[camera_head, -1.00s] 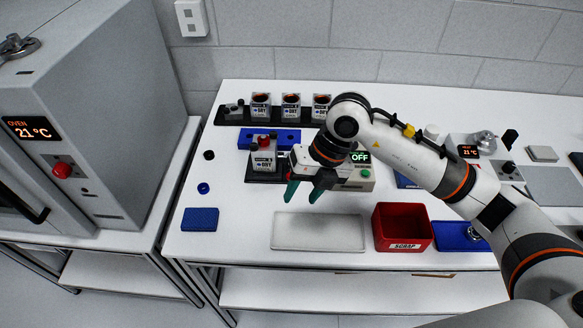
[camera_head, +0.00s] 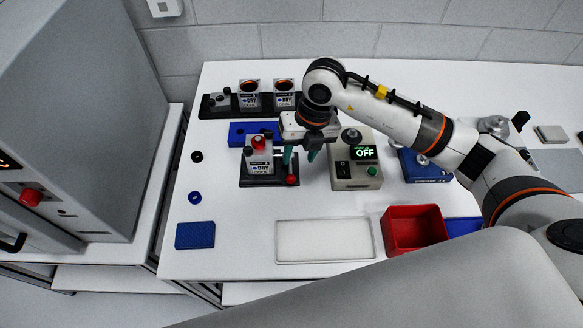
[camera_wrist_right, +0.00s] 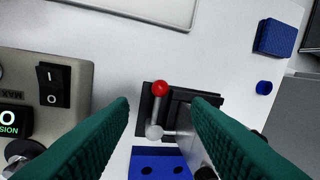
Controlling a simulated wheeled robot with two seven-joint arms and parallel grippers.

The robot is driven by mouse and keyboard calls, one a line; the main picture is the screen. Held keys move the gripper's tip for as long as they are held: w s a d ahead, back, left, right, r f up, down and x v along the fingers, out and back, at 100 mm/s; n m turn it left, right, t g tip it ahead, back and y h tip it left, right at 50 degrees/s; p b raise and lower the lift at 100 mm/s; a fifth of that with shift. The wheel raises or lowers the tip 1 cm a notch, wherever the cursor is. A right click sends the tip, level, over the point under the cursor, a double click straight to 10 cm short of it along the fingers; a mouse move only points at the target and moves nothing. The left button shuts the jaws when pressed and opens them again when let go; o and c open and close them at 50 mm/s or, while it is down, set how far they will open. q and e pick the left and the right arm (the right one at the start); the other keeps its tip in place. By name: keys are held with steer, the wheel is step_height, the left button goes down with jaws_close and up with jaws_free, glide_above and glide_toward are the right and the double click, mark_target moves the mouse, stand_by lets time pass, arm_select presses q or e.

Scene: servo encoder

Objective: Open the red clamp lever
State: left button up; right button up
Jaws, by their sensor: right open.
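The clamp lever's red ball knob (camera_head: 292,180) sits at the right front of a black fixture base (camera_head: 262,181) that holds a servo labelled DRY (camera_head: 259,163). My right gripper (camera_head: 300,157) points down just behind and above the knob, fingers open. In the right wrist view the red knob (camera_wrist_right: 160,88) and its grey lever arm (camera_wrist_right: 156,112) lie between the two green fingers (camera_wrist_right: 160,112), with a gap on both sides. The fingers appear to touch nothing. The right finger hides part of the servo there. My left gripper is out of view.
The grey control box (camera_head: 356,172) with an OFF display stands close to the right of the gripper. A blue block (camera_head: 240,134) lies behind the fixture. A white tray (camera_head: 325,256) and red bin (camera_head: 414,229) are in front. The table left of the fixture is mostly clear.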

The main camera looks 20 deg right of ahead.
mark_target(292, 176)
steer(key=f, duration=0.3)
steer(key=shift+a+f+p, duration=0.3)
steer(key=shift+a, duration=0.05)
steer(key=f, duration=0.3)
steer(key=shift+w+a+f+p, duration=0.2)
steer(key=shift+a+f+p, duration=0.1)
steer(key=shift+a+f, duration=0.1)
steer(key=shift+f, duration=0.5)
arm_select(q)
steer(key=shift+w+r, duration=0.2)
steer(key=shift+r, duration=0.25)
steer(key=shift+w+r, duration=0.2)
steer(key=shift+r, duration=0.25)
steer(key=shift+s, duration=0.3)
arm_select(e)
jaws_close()
